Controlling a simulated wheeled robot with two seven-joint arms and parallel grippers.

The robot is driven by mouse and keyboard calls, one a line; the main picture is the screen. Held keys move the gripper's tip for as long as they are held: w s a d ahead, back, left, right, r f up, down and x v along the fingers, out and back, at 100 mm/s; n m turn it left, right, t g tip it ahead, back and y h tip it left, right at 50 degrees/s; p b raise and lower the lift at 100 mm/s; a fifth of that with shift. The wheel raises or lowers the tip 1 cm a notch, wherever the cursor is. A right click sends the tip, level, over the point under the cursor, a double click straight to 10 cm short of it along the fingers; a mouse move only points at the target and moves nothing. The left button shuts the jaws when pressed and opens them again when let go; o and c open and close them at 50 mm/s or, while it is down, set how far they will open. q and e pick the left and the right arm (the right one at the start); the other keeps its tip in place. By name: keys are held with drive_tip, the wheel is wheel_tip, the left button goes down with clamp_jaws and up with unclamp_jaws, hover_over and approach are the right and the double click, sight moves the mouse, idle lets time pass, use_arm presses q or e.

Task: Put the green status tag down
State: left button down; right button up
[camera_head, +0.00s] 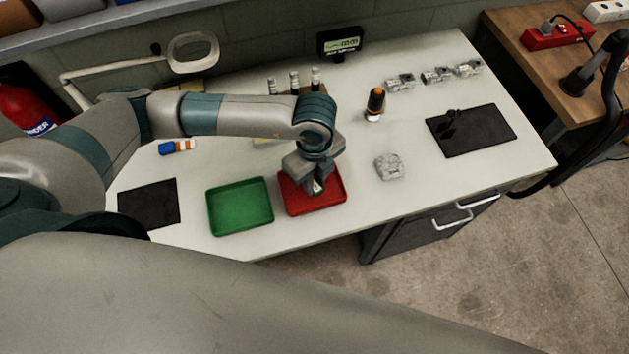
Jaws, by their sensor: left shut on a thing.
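My left gripper (317,187) points down over the red tray (298,207). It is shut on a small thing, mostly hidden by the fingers. Only a pale greenish bit shows at the fingertips, and I take it to be the green status tag. I cannot tell whether it touches the tray floor. The green tray (240,207) lies just left of the red one and looks empty. My right gripper is not in view.
A grey metal part (389,167) lies right of the red tray. An orange-and-black tool (375,104) stands behind it. Black mats lie at left (149,205) and right (487,133). Several metal parts line the back right. The front right of the table is clear.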

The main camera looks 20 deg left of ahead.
use_arm(q)
drive_tip(key=shift+f, duration=1)
drive_tip(key=shift+f, duration=0.2)
drive_tip(key=c, duration=1.5)
unclamp_jaws()
drive_tip(key=shift+r, duration=0.1)
drive_tip(key=shift+c, duration=0.2)
drive_tip(key=shift+r, duration=0.15)
